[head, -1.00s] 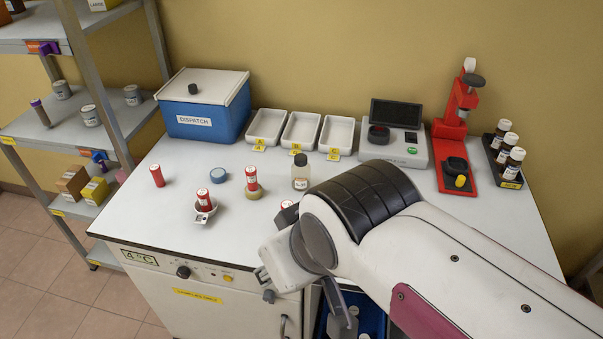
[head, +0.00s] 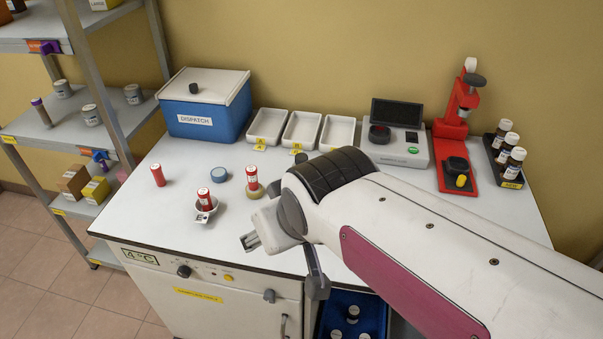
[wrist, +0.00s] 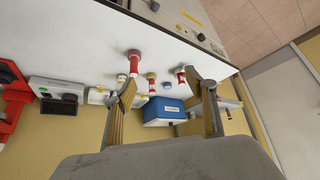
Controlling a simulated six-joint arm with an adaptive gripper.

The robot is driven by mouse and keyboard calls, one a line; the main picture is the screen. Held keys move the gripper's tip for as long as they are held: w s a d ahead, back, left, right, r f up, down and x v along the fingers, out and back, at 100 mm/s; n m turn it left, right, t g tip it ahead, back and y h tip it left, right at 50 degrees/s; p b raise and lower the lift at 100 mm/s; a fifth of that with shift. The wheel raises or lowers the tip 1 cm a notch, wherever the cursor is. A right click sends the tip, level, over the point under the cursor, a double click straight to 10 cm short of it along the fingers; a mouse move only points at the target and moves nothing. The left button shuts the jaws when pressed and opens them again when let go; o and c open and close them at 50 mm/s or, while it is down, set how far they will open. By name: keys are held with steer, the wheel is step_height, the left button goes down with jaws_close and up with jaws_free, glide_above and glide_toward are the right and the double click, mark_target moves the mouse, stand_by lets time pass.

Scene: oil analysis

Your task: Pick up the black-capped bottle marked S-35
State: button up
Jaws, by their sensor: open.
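My gripper (head: 249,241) is open and empty above the front part of the bench, in front of the red tubes. In the wrist view, its two fingers (wrist: 158,80) are spread apart with nothing held between them. The black-capped bottle is mostly hidden behind my arm in the head view; only its dark cap (head: 301,157) seems to show over my wrist, in front of the white trays. The S-35 mark cannot be read. I cannot make out this bottle clearly in the wrist view.
A blue dispatch box (head: 205,128) and white trays (head: 302,130) line the back. A red press (head: 452,125) and bottle rack (head: 511,182) stand right. A blue tray (head: 370,300) holds white-capped bottles below.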

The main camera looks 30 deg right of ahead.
steer(key=w+d+f+m+t+h, duration=0.1)
steer(key=w+d+f+t, duration=0.1)
steer(key=w+d+f, duration=0.2)
steer(key=w+d+f+m+t+h, duration=0.1)
steer(key=w+d+f, duration=0.4)
steer(key=w+d, duration=0.3)
steer(key=w+d+f+t+h, duration=0.1)
steer(key=w+d+f+t, duration=0.1)
steer(key=w+d+f, duration=0.2)
steer(key=shift+w+d+f+m+t, duration=0.2)
steer(key=shift+w+d, duration=0.4)
steer(key=shift+w, duration=0.35)
steer(key=shift+w+d+f+m+t, duration=0.1)
steer(key=shift+w+d+f+m, duration=0.1)
steer(key=shift+w+d, duration=0.6)
steer(key=shift+w+d+f+h, duration=0.15)
steer(key=shift+d+f+h, duration=0.25)
steer(key=shift+d+f, duration=0.3)
steer(key=shift+t, duration=0.3)
steer(key=shift+w, duration=0.1)
steer(key=shift+x, duration=1.25)
steer(key=shift+w+f, duration=0.1)
steer(key=shift+x, duration=2.45)
